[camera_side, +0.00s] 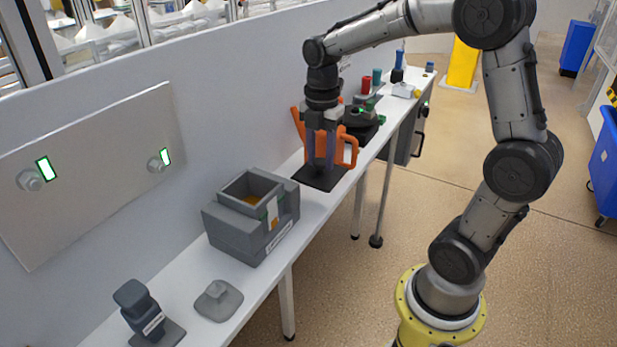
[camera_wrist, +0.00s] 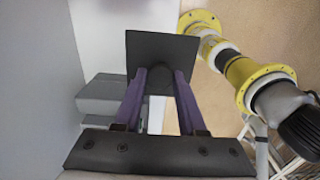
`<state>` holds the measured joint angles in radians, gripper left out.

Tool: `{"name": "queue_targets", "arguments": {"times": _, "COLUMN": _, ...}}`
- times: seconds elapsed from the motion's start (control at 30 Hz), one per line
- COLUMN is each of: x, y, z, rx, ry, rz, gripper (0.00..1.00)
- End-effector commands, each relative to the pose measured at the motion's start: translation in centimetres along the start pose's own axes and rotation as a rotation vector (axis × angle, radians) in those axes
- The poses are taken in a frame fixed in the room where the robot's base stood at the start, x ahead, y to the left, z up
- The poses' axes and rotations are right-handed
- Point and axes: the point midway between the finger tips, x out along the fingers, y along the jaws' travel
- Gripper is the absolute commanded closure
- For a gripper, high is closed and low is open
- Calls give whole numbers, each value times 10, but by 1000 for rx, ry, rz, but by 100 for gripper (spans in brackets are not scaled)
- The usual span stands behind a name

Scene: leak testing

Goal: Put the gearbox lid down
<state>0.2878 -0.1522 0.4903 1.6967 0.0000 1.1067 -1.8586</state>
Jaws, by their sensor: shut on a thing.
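The gearbox lid looks like a dark flat square plate (camera_side: 318,178) with a post on top. In the wrist view the plate (camera_wrist: 160,46) lies beyond the fingertips, and its dark post stands between the fingers. My gripper (camera_side: 320,163) points down with its purple fingers shut on this post. In the wrist view my gripper (camera_wrist: 159,75) shows from behind. The plate is level, over or on the white bench (camera_side: 318,212); I cannot tell if it touches. An orange handled object (camera_side: 348,148) stands just behind the fingers, partly hidden by them.
A grey open-topped box (camera_side: 232,228) stands on the bench nearer the camera. A grey knobbed plate (camera_side: 218,300) and a dark grey stand (camera_side: 138,300) are at the near end. A wall panel (camera_side: 100,175) runs along the back. Bench between box and plate is narrow.

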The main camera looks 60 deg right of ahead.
Motion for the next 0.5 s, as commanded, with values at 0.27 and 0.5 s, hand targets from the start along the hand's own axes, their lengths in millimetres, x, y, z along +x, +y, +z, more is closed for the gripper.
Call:
{"name": "queue_targets", "arguments": {"times": 0.27, "x": 34, "y": 26, "z": 8, "rx": 0, "ry": 0, "rz": -1, "gripper": 100}}
{"name": "queue_targets", "arguments": {"times": 0.5, "x": 57, "y": 36, "z": 10, "rx": 0, "ry": 1, "rz": -4, "gripper": 100}}
